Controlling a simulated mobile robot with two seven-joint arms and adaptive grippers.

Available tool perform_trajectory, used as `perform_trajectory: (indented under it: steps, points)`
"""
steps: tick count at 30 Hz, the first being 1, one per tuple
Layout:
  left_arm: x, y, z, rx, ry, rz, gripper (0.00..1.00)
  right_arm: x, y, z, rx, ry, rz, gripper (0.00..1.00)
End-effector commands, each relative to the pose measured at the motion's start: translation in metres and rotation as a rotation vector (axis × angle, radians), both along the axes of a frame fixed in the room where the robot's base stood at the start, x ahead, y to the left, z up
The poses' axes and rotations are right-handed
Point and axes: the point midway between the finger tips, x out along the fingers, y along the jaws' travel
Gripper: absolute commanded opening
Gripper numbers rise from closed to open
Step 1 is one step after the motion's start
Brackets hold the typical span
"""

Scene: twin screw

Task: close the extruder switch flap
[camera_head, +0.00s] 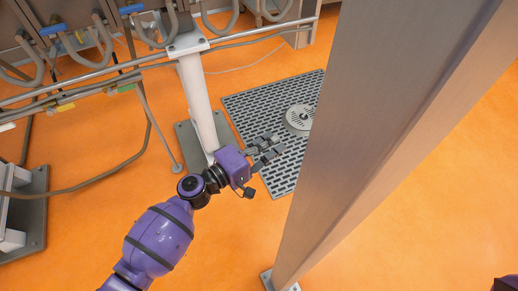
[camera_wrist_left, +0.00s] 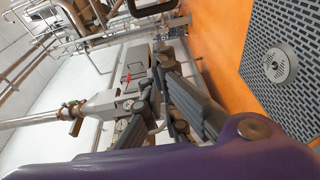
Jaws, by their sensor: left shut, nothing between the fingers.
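My left gripper (camera_head: 268,148) is in the middle of the head view, shut and empty, above the floor near a dark floor grate. Its dark fingers (camera_wrist_left: 185,95) also show in the left wrist view, in front of grey machinery (camera_wrist_left: 130,75) with a red handle, gauges and pipes. I cannot make out the extruder switch flap in either view. In the head view, only a small purple part of my right arm shows at the bottom right corner; its gripper is not in view.
A thick metal post (camera_head: 375,130) stands right of my left gripper. A white column (camera_head: 197,95) with a grey base stands behind it. Pipes and hoses (camera_head: 90,85) run along the upper left. The grate (camera_head: 250,108) has a round drain cover (camera_head: 299,119). Orange floor is open lower centre.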

Motion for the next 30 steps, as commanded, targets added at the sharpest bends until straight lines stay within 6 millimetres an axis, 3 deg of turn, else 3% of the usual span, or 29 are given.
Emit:
perform_trajectory:
  steps: [4, 12, 30]
  points:
    - [0.019, -0.026, 0.002, 0.0, -0.001, -0.001, 0.0, -0.001, 0.0, 0.002, 0.0, 0.001, -0.001, 0.4]
    - [0.011, -0.057, 0.0, 0.001, -0.001, 0.001, 0.0, -0.002, -0.001, 0.007, -0.001, 0.003, -0.003, 0.4]
    - [0.01, -0.063, -0.003, 0.003, -0.002, -0.015, 0.0, -0.003, -0.002, 0.005, -0.002, 0.003, -0.005, 0.4]
